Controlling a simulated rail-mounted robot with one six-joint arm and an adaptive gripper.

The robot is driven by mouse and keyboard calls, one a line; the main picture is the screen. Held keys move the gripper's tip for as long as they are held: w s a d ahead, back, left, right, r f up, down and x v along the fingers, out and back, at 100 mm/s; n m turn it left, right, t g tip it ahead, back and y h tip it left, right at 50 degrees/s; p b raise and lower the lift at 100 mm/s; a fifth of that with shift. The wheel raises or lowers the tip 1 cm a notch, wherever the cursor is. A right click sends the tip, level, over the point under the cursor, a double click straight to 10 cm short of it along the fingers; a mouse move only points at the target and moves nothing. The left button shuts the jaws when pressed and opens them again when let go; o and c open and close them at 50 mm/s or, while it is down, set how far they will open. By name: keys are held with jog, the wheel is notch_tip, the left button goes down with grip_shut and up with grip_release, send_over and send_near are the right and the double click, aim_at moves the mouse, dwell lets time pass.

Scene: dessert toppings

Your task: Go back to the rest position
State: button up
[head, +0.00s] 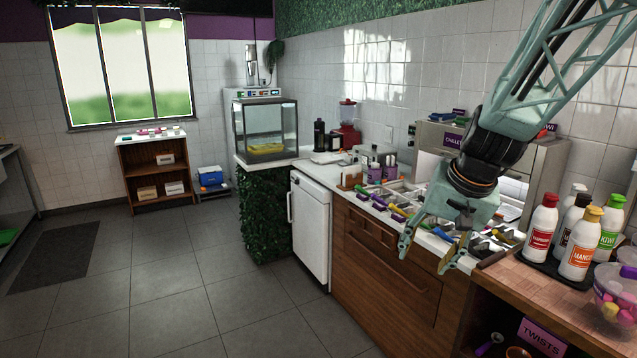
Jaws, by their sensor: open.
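My gripper (427,252) hangs from my pale green arm at the right of the head view. It points down, and its two fingers are spread apart with nothing between them. It shows in front of the front edge of the counter with the topping trays (405,190). The gap between its fingertips and the counter edge is hard to judge. My gripper and wrist hide part of the trays and the steel chiller (545,165) behind.
Sauce bottles, among them a red-labelled one (541,226) and an orange mango one (580,245), stand on the wooden counter at right. A clear tub (618,295) of sweets is beside them. A white fridge door (311,232) lies left.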

jog(key=s+a+r+n, duration=0.1)
jog(key=s+r, duration=0.2)
jog(key=s, duration=1)
jog(key=s+a+r+n+h, duration=0.1)
jog(key=s+r, duration=0.3)
jog(key=s, duration=0.9)
jog(key=s+a+r+n, duration=0.1)
jog(key=s+r+n, duration=0.1)
jog(key=s, duration=1.1)
jog(key=shift+v, duration=0.8)
jog(key=shift+w, duration=0.15)
